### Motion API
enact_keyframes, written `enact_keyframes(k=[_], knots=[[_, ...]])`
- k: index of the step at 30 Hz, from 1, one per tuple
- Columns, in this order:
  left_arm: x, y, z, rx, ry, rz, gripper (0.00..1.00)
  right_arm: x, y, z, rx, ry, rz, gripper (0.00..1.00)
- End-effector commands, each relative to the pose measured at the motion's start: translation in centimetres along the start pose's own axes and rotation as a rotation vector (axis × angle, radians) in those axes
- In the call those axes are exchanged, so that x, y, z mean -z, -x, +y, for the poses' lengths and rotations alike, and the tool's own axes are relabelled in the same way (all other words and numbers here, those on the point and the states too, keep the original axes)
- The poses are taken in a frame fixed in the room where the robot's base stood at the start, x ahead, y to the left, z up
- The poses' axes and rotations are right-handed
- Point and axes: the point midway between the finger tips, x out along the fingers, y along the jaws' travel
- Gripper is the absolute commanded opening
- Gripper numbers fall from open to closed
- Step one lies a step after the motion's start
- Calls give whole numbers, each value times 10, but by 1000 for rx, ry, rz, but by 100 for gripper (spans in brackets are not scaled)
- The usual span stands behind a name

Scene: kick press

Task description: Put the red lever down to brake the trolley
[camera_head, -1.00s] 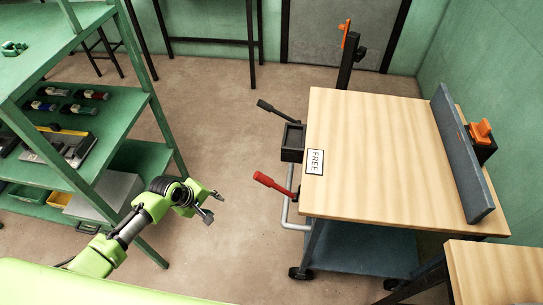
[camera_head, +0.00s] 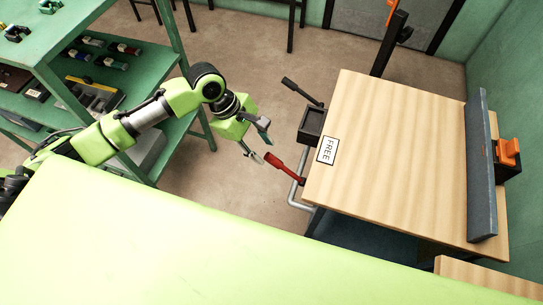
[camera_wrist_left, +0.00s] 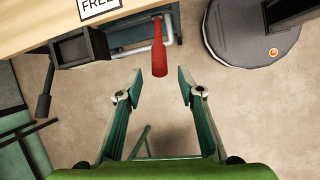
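The red lever (camera_head: 282,165) sticks out to the left from the near left corner of the trolley (camera_head: 400,150), by a bent grey pipe. In the left wrist view the red lever (camera_wrist_left: 159,48) lies ahead of the fingers, roughly centred between them. My left gripper (camera_head: 263,146) is open and empty, just left of the lever's tip and apart from it. Its two spread fingers also show in the left wrist view (camera_wrist_left: 159,82). My right gripper is not in view.
The trolley carries a FREE label (camera_head: 327,150), a black box (camera_head: 312,122) and a black lever (camera_head: 300,91) on its left side. A green shelf (camera_head: 140,75) stands at the left. Bare floor lies between shelf and trolley.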

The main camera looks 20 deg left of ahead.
Motion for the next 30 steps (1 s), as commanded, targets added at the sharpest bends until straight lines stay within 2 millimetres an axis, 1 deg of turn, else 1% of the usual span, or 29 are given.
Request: enact_keyframes(k=[1,3,6,9,15,23,24,27,30], knots=[[-1,-11,0,2,0,-2,35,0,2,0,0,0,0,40],[-1,-25,0,2,0,-1,35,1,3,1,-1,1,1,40],[-1,-42,0,1,0,0,35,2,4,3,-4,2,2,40],[0,-55,0,0,-1,0,35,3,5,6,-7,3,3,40],[0,-66,0,-1,-1,1,35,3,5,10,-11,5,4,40],[0,-67,0,-2,-2,1,35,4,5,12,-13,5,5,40],[0,-67,0,-2,-2,1,25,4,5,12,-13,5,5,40],[0,-67,0,-2,-2,1,0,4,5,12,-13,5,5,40],[0,-67,0,-2,-2,1,0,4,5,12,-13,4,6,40]])
